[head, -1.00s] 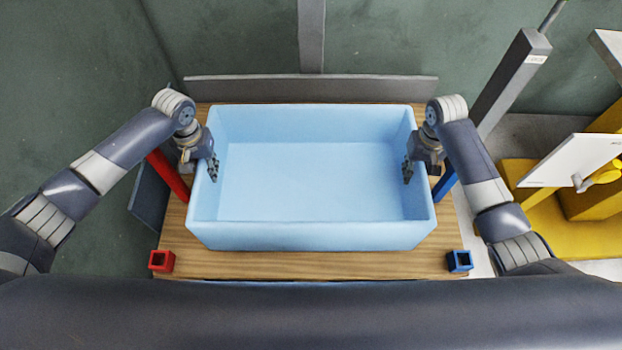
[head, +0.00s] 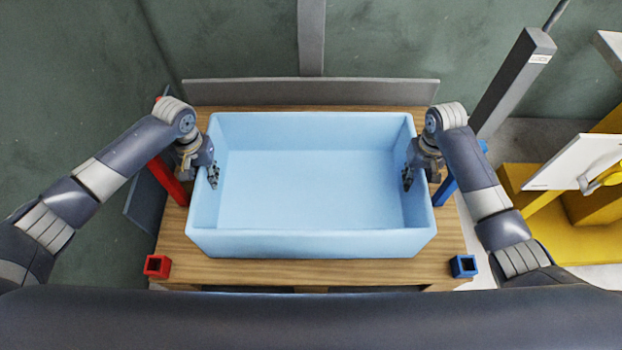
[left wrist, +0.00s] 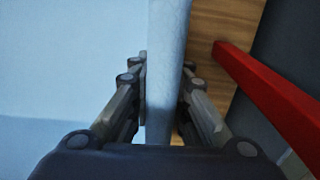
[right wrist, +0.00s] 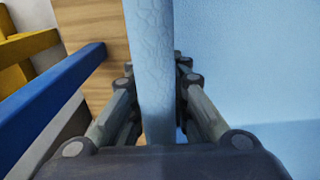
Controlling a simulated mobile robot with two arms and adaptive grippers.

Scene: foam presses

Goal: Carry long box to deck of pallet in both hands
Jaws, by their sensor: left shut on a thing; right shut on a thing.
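The long box (head: 310,243) is a light blue, open-topped, empty foam box, seen whole in the head view, over a wooden deck (head: 310,272). My left gripper (head: 212,176) is shut on the box's left end wall, one finger inside and one outside. That wall (left wrist: 168,70) stands between the fingers in the left wrist view. My right gripper (head: 408,178) is shut on the right end wall, which shows between its fingers in the right wrist view (right wrist: 152,70). The box looks level. I cannot tell whether its underside touches the deck.
Red posts (head: 157,266) stand at the deck's left corners and blue posts (head: 463,266) at its right. A grey panel (head: 310,92) runs behind the deck. A grey column (head: 515,85) and yellow equipment with a white panel (head: 580,162) stand to the right.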

